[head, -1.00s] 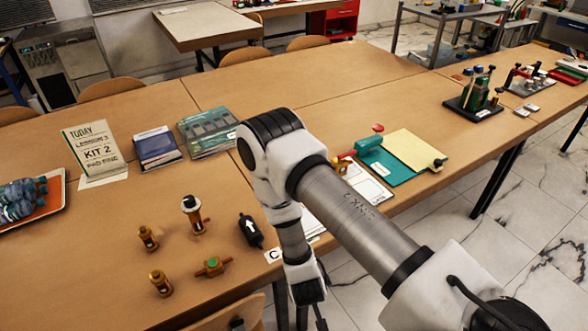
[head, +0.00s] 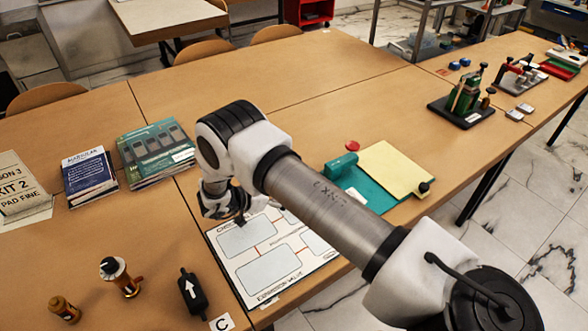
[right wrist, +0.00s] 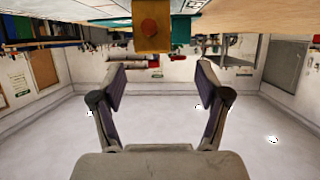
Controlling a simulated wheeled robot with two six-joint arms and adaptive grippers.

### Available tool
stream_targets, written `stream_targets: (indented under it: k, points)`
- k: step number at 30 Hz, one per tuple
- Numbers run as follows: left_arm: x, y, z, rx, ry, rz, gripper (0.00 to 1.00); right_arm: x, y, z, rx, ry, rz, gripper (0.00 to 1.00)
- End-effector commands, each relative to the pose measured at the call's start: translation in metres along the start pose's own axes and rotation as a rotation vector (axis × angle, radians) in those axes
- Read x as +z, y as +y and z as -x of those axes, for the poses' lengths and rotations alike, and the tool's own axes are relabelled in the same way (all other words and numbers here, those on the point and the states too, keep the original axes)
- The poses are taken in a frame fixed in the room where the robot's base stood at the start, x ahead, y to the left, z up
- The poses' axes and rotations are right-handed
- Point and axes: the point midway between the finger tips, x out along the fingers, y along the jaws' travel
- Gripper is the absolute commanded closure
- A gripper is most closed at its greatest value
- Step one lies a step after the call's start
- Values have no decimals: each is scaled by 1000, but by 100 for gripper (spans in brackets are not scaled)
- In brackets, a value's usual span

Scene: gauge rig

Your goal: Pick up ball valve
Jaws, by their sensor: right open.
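A brass-coloured block with a round orange end, likely the ball valve (right wrist: 152,28), shows at the top middle of the right wrist view. My right gripper (right wrist: 160,76) is open, its two fingers apart with nothing between them. The block is ahead of the fingertips and slightly off their middle line, not gripped. In the head view my right arm crosses the table, its wrist low over a white diagram sheet. My left gripper is not in view.
The diagram sheet (head: 247,268) lies under my wrist. Brass fittings (head: 120,276) and a black arrow-marked part (head: 192,293) stand at lower left. The table's far middle is clear.

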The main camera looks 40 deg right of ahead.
Motion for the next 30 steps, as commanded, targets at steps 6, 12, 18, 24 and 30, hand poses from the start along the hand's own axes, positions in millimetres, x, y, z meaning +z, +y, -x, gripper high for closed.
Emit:
stream_targets:
  k: [6, 12, 18, 24, 30]
  points:
    - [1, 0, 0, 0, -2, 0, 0, 0, 2, -31, 12, -3, -3, 25]
    - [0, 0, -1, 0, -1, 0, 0, 0, 2, -66, 11, -4, -4, 25]
    - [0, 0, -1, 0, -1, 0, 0, 0, 2, -74, 7, -4, -3, 25]
    - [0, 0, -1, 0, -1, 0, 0, 0, 2, -74, 7, -3, -2, 68]
    - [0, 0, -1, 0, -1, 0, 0, 0, 2, -74, 7, -4, -3, 100]
